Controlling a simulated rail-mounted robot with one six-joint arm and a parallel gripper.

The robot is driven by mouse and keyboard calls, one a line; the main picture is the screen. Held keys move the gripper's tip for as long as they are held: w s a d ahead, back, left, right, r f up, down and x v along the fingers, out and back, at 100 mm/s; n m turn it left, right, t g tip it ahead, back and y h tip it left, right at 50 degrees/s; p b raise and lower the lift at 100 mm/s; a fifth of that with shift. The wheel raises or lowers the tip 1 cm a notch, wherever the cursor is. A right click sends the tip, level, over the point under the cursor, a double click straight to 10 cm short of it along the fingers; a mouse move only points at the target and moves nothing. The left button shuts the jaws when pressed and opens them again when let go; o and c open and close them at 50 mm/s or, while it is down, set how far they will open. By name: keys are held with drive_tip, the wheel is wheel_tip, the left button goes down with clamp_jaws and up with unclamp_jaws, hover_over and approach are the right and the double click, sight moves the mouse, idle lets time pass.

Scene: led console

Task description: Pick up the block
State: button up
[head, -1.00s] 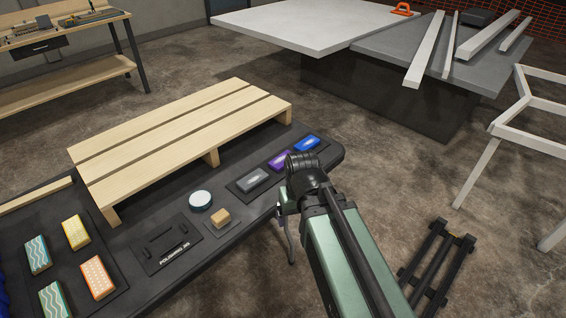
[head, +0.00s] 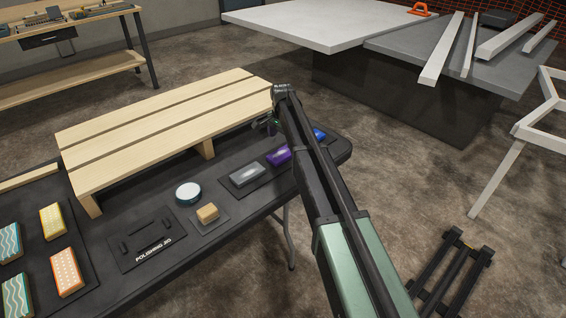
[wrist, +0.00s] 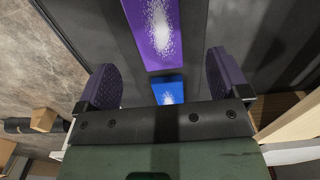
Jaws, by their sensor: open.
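Several blocks lie on the dark table, and the task does not say which one is meant. A small tan block (head: 207,213) sits on a square pad. A grey block (head: 247,174), a purple block (head: 278,157) and a blue block (head: 319,134) lie in a row on a dark strip; my arm partly hides the blue one. My gripper (head: 266,124) is beyond the purple block, close to the pallet. In the wrist view my open gripper (wrist: 162,63) has the purple block (wrist: 152,30) and blue block (wrist: 168,88) in the gap between its fingers, apart from both fingers.
A wooden slatted pallet (head: 165,125) stands along the back of the table, near my gripper. A round tin (head: 188,193), a black holder marked "POLISHING" (head: 147,243) and several patterned sponges (head: 66,271) lie to the left. The table's edge is close on the right.

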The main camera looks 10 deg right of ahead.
sight(283, 153)
wheel_tip(283, 153, down, 7)
drive_tip(key=b, duration=0.5)
drive_tip(key=shift+s+d+b, duration=0.1)
drive_tip(key=shift+b, duration=0.25)
drive_tip(key=shift+r, duration=0.2)
drive_tip(key=c, duration=1.1)
drive_tip(key=shift+p, duration=0.3)
